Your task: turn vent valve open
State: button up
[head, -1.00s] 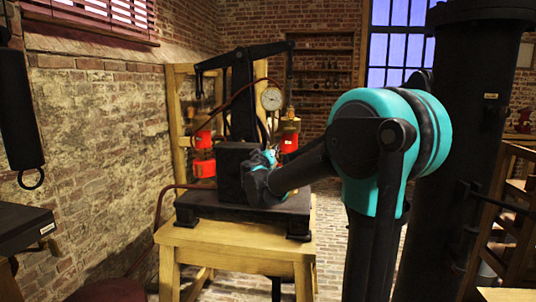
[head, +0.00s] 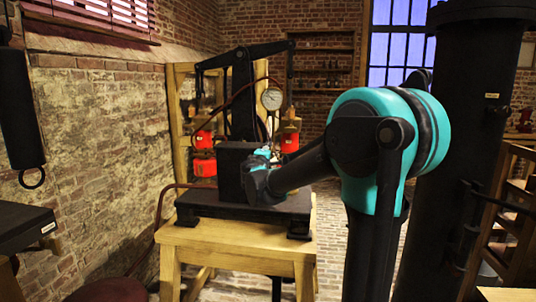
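A black apparatus with a tall post and crossbeam (head: 243,90) stands on a wooden table (head: 225,240). Its square black block (head: 232,168) rises from a wide black base (head: 215,208). A round white gauge (head: 272,98) sits behind it. I cannot make out the vent valve; it may be hidden by my arm or the block. The end of my arm, with my gripper (head: 259,175), is at the right side of the block. The fingers are hidden, so I cannot see whether they are open, shut or touching anything.
Red containers (head: 203,142) hang or stand behind the apparatus on both sides. A thick black column (head: 465,130) stands at the right. A dark bench edge (head: 25,225) is at the left, with a round dark red seat (head: 112,290) below. A hose runs left from the table.

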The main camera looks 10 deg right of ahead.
jog(key=shift+n, duration=0.6)
jog(key=o, duration=1.2)
jog(key=shift+c, duration=0.2)
jog(key=v, duration=1.2)
